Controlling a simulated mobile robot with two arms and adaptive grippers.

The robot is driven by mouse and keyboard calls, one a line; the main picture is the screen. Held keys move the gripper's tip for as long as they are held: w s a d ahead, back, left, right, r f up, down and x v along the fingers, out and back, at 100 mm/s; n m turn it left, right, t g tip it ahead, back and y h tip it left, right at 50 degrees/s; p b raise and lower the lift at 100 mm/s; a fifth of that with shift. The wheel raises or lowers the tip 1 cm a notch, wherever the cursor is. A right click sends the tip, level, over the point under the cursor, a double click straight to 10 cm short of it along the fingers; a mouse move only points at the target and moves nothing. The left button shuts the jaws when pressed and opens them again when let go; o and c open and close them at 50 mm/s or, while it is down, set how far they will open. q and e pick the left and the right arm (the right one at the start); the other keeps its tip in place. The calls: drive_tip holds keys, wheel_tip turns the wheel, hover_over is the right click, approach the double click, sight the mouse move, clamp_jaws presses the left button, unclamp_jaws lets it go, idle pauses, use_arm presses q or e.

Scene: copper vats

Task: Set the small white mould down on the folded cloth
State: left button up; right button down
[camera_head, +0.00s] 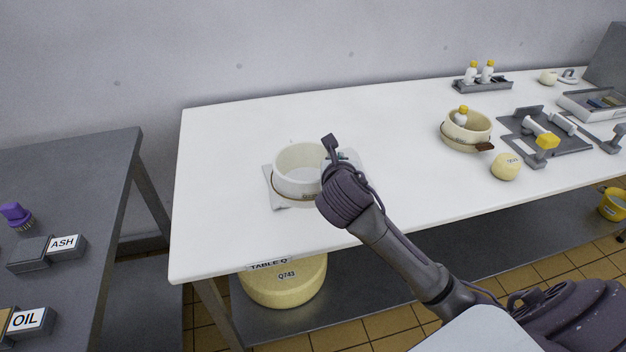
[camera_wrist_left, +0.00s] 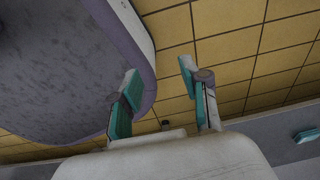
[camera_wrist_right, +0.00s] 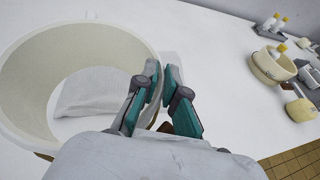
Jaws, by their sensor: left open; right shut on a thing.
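The small white mould (camera_head: 299,172) is an open ring with a brown cord around it, at the middle left of the white table. My right gripper (camera_wrist_right: 161,75) is shut on the rim of the mould (camera_wrist_right: 40,60), on its right side in the head view. The folded cloth (camera_head: 275,199) is pale grey and pokes out below the mould; part of it shows through the ring in the right wrist view (camera_wrist_right: 95,92). I cannot tell whether the mould touches the cloth. My left gripper (camera_wrist_left: 158,90) is open and empty, away from the table, above the tiled floor.
A cream mould (camera_head: 456,139) holding a yellow-capped bottle, a yellow ball (camera_head: 505,167) and a grey tool tray (camera_head: 560,146) stand to the right. A bottle rack (camera_head: 483,86) is behind. A yellow cheese wheel (camera_head: 285,285) is on the lower shelf. The table's left end is clear.

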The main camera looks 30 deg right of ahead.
drive_tip(key=w+d+r+m+g+h+b, duration=0.1)
drive_tip(key=w+d+r+m+g+h, duration=0.2)
drive_tip(key=d, duration=0.5)
drive_tip(key=w+d+r+m+g+h, duration=0.1)
drive_tip(key=d+r+m+g+h, duration=0.2)
drive_tip(key=d, duration=0.5)
drive_tip(key=shift+w+a+f+m+g, duration=0.15)
drive_tip(key=shift+w+a+f+m, duration=0.15)
drive_tip(key=shift+a+f, duration=1.65)
drive_tip(key=shift+w+a+f+m+g, duration=0.1)
drive_tip(key=shift+w+a+f+m, duration=0.2)
drive_tip(key=shift+a+f, duration=1.6)
drive_tip(key=shift+w+a+f+m+g, duration=0.2)
drive_tip(key=shift+a+f+m, duration=0.2)
drive_tip(key=shift+a+f, duration=1.55)
use_arm(q)
drive_tip(key=shift+s+d+f, duration=0.15)
drive_tip(key=shift+d+f, duration=0.3)
drive_tip(key=shift+f, duration=0.4)
drive_tip(key=shift+r, duration=0.25)
use_arm(e)
drive_tip(key=shift+f, duration=0.45)
drive_tip(key=c, duration=1.6)
unclamp_jaws()
drive_tip(key=shift+f, duration=0.15)
use_arm(q)
drive_tip(key=shift+r, duration=0.15)
use_arm(e)
drive_tip(key=o, duration=0.3)
drive_tip(key=shift+o, duration=0.2)
